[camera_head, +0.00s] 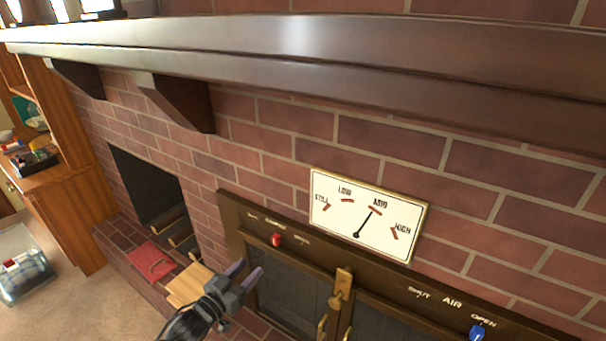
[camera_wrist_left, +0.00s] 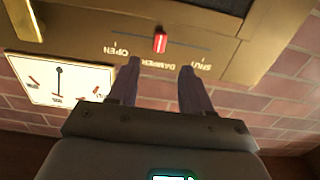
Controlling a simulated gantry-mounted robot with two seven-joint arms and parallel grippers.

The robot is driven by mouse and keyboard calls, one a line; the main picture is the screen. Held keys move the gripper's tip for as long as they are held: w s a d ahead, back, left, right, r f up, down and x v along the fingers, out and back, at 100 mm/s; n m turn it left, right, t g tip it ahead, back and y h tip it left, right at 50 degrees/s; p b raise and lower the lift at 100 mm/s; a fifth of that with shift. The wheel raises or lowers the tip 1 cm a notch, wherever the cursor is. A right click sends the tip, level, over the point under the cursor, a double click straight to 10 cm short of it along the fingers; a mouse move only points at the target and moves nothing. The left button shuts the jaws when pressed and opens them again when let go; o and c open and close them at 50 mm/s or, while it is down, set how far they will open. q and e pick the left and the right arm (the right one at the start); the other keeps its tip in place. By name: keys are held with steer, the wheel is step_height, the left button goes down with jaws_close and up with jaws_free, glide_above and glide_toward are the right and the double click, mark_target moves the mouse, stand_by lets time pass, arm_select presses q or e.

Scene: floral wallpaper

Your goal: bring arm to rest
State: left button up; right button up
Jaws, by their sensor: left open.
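My left gripper (camera_head: 248,270) is open and empty in front of the dark metal fireplace front, a little below and left of a red damper knob (camera_head: 277,240) in the head view. In the left wrist view, which is turned over, its two fingers (camera_wrist_left: 160,66) are spread, with the red knob (camera_wrist_left: 160,42) beyond the tips and apart from them. The knob sits on a slot between the words OPEN and SHUT. My right gripper is not in view.
A white dial gauge (camera_head: 340,222) hangs on the brick wall; its needle points up and right. A brass latch (camera_head: 341,290) and a blue air knob (camera_head: 477,333) are to the right. A wooden mantel (camera_head: 330,60) juts out above. A wooden board (camera_head: 190,284) lies left of the gripper.

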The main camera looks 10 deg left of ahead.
arm_select(q)
steer(key=s+d+f+n+g+y, duration=0.15)
steer(key=s+d+f, duration=0.25)
steer(key=s+f, duration=0.45)
steer(key=s+d+f+n+g+y, duration=0.1)
steer(key=s+d+f+n+g, duration=0.15)
steer(key=s+f, duration=0.6)
steer(key=s+a+r+g+y, duration=0.1)
steer(key=s+r+g, duration=0.15)
steer(key=s, duration=0.45)
steer(key=s+a+r+m+g+y, duration=0.1)
steer(key=s+g+y, duration=0.15)
steer(key=s, duration=0.35)
steer(key=s+a+r+g, duration=0.2)
steer(key=s+g, duration=0.2)
steer(key=s, duration=0.3)
step_height(320, 180, up, 37)
steer(key=p, duration=3.7)
steer(key=shift+s+r+m+p, duration=0.2)
steer(key=shift+s+m+p, duration=0.1)
steer(key=shift+s+p, duration=0.1)
steer(key=shift+d, duration=0.1)
